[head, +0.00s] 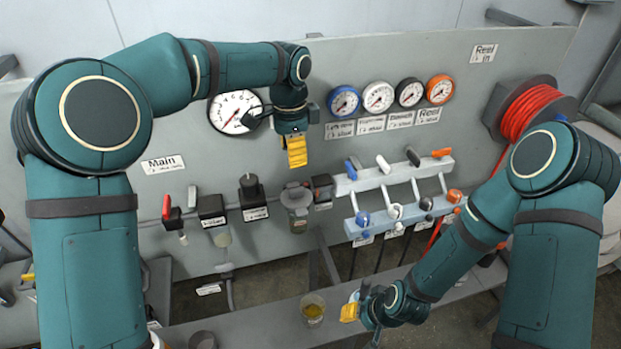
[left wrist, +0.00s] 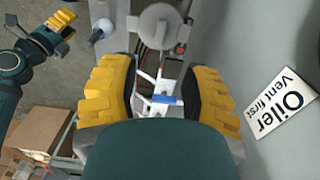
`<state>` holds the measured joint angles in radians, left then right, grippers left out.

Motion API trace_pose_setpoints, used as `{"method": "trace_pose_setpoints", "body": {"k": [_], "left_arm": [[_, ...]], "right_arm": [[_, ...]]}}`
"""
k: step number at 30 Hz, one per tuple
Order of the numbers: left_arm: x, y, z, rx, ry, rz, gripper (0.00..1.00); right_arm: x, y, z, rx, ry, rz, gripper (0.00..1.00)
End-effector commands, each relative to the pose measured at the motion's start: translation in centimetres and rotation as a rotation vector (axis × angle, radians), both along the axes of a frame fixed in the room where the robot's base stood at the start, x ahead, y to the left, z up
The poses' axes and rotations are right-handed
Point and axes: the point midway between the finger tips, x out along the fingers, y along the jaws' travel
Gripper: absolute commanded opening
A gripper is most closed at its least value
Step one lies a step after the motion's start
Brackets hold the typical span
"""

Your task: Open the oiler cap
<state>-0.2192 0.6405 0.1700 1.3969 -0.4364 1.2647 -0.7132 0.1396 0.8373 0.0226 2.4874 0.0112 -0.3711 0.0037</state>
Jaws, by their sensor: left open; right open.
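The oiler (head: 298,208) is a grey unit with a round lid on the panel, in the middle of the head view. Its round grey cap (left wrist: 160,26) shows at the top of the left wrist view and looks seated. My left gripper (head: 297,152) is above the oiler, apart from it. Its yellow fingers (left wrist: 158,95) are spread with nothing gripped between them. My right gripper (head: 350,308) is low, near the bench and beside a cup; it is open and empty. It also shows in the left wrist view (left wrist: 62,20).
The oiler label (left wrist: 280,104) is on the panel. Neighbouring units include a black regulator (head: 252,198) and a small dark block (head: 322,188). A blue-grey valve manifold (head: 395,177) is to the right. A cup of yellowish liquid (head: 312,308) stands on the bench. A pressure gauge (head: 235,112) is behind my left arm.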

Motion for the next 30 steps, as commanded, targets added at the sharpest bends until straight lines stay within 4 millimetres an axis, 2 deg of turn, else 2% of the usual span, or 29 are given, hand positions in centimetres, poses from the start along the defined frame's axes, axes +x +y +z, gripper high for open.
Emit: {"method": "trace_pose_setpoints", "body": {"k": [1, 3, 8, 21, 25, 30], "left_arm": [[0.0, 0.1, 0.7, 0.008, -0.002, -0.009, 0.46], [0.0, 0.1, 1.0, 0.015, 0.001, -0.017, 0.46], [0.0, 0.2, -0.3, 0.017, 0.003, -0.018, 0.46], [-0.1, 0.2, -8.7, 0.016, 0.005, -0.017, 0.46], [-0.1, 0.2, -10.7, 0.015, 0.004, -0.016, 0.46], [-0.1, 0.2, -12.2, 0.015, 0.003, -0.016, 0.46]], "right_arm": [[0.0, 0.0, 0.1, 0.001, 0.0, 0.0, 0.47], [0.0, 0.0, 0.1, 0.001, -0.001, 0.001, 0.47], [0.0, 0.0, -0.1, 0.0, 0.001, 0.001, 0.47], [0.0, 0.1, -1.1, -0.002, 0.001, 0.0, 0.47], [0.0, 0.1, -1.2, -0.002, 0.001, 0.0, 0.47], [0.0, 0.1, -1.3, -0.002, 0.001, 0.0, 0.47]]}}
